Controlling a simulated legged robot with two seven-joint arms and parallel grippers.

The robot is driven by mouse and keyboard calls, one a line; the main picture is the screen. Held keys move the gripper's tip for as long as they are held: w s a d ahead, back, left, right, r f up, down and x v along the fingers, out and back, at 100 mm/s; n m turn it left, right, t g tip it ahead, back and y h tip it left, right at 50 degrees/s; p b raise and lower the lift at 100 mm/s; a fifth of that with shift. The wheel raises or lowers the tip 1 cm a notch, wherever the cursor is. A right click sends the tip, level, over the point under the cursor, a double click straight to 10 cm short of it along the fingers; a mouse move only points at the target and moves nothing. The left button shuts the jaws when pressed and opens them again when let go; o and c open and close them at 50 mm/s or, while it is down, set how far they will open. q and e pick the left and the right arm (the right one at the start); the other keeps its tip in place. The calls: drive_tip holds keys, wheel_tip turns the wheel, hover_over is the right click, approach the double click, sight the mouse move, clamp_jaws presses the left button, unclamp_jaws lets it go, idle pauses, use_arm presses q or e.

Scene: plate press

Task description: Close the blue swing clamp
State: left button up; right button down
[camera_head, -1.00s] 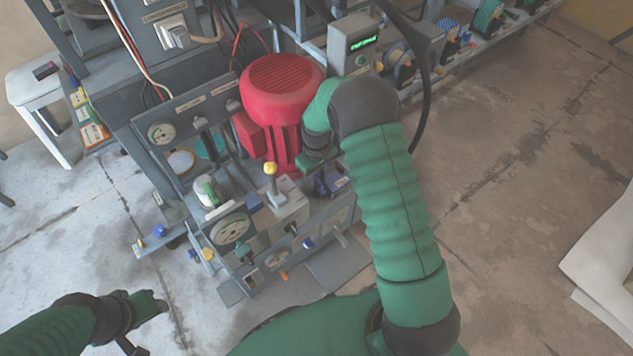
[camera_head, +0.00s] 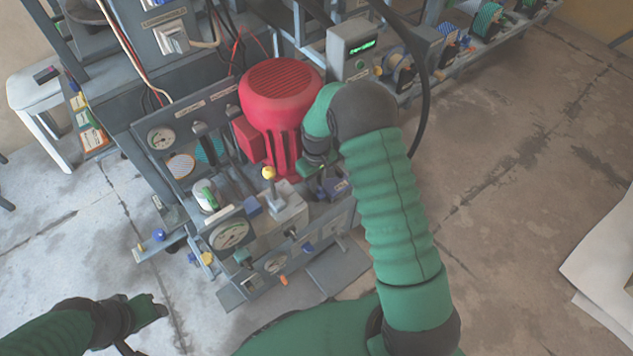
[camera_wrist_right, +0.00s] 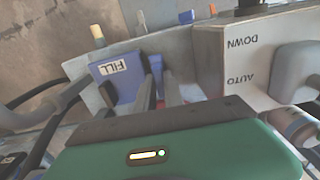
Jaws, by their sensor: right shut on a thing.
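The blue swing clamp (camera_head: 335,188) is at the right end of the press bench, below the red motor. Its blue body also shows in the right wrist view (camera_wrist_right: 128,88), beside a "FILL" label. My right gripper (camera_head: 320,179) is at the clamp, partly hidden by my own wrist in the head view. In the right wrist view its grey fingers (camera_wrist_right: 160,88) are shut on a narrow blue part of the clamp. My left gripper (camera_head: 160,310) hangs at the lower left, away from the bench; its jaws are too small to judge.
The red motor (camera_head: 281,100) stands close behind the right gripper. A yellow-knobbed lever (camera_head: 269,174) and gauges (camera_head: 230,235) are to its left. A control box marked "AUTO" and "DOWN" (camera_wrist_right: 245,60) is close in the right wrist view.

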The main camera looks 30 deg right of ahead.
drive_tip(key=m+p, duration=0.4)
drive_tip(key=p, duration=0.1)
drive_tip(key=shift+r+m, duration=0.3)
drive_tip(key=m+p, duration=0.3)
drive_tip(key=m, duration=0.1)
drive_tip(key=shift+f+m+p, duration=0.1)
drive_tip(key=shift+m+p, duration=0.2)
drive_tip(key=shift+p, duration=0.05)
drive_tip(key=m+p, duration=0.2)
drive_tip(key=m, duration=0.2)
drive_tip(key=m+p, duration=0.1)
drive_tip(key=m, duration=0.3)
drive_tip(key=shift+f+p, duration=0.15)
drive_tip(key=shift+p, duration=0.15)
drive_tip(key=shift+m, duration=0.5)
drive_tip(key=c, duration=1.5)
unclamp_jaws()
drive_tip(key=shift+o, duration=0.3)
